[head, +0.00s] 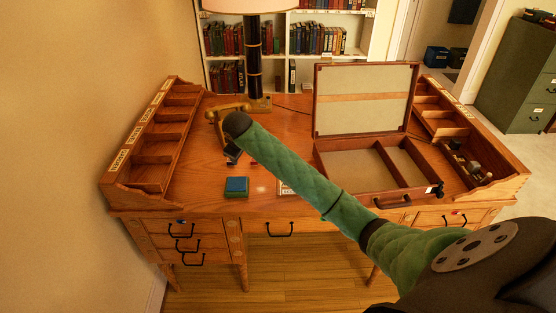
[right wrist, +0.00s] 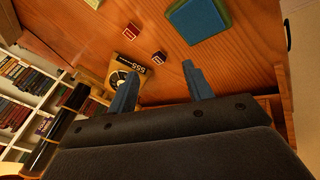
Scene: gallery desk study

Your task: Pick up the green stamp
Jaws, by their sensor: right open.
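I cannot make out a clearly green stamp in either view. Two small dark blocks with red and white labelled faces, perhaps stamps, lie on the desk in the right wrist view, one at the left (right wrist: 130,32) and one nearer my fingers (right wrist: 158,57). A blue-topped pad with a green edge (head: 236,187) lies on the desk and shows at the top of the right wrist view (right wrist: 200,18). My right gripper (right wrist: 160,70) is open and empty, its fingers apart over the desk near the blocks. In the head view my green-sleeved arm partly hides it. My left gripper is not in view.
An open case (head: 365,197) stands on the right of the desk (head: 205,190). Pigeonhole shelves flank both sides, left (head: 150,165) and right (head: 455,130). A lamp (head: 253,60) stands at the back. The front left is clear.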

